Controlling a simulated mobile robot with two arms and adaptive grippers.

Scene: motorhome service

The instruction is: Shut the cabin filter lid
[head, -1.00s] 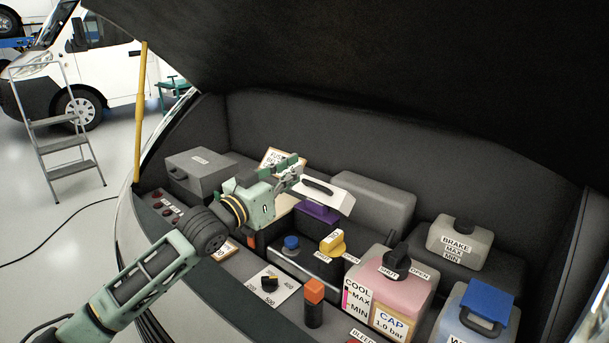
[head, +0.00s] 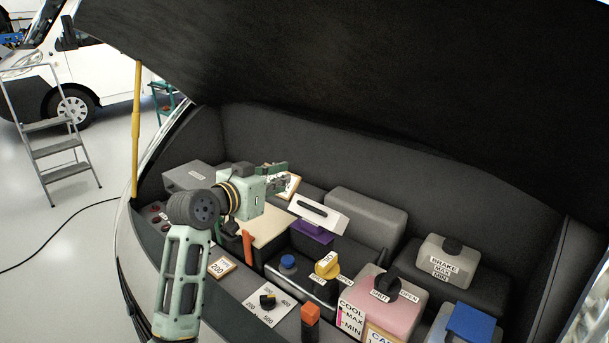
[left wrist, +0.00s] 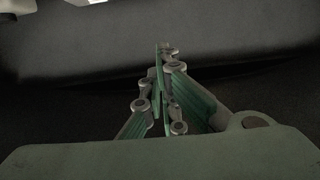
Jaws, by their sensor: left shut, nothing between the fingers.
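A pale panel with a dark handle slot (head: 319,212), which I take to be the cabin filter lid, sits tilted above a purple block (head: 312,233) in the middle of the engine bay. It is not lying flat. My left gripper (head: 284,174) is up and to the left of the panel in the head view, apart from it, with its fingers shut and empty. The left wrist view shows the green fingers (left wrist: 166,85) close together against the dark bay wall. My right gripper is not in view.
A tan board (head: 270,221) lies left of the purple block. A grey box (head: 366,214) stands behind. The yellow cap (head: 327,264), pink coolant tank (head: 377,295) and brake reservoir (head: 446,262) are to the right. The dark hood (head: 380,80) hangs overhead.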

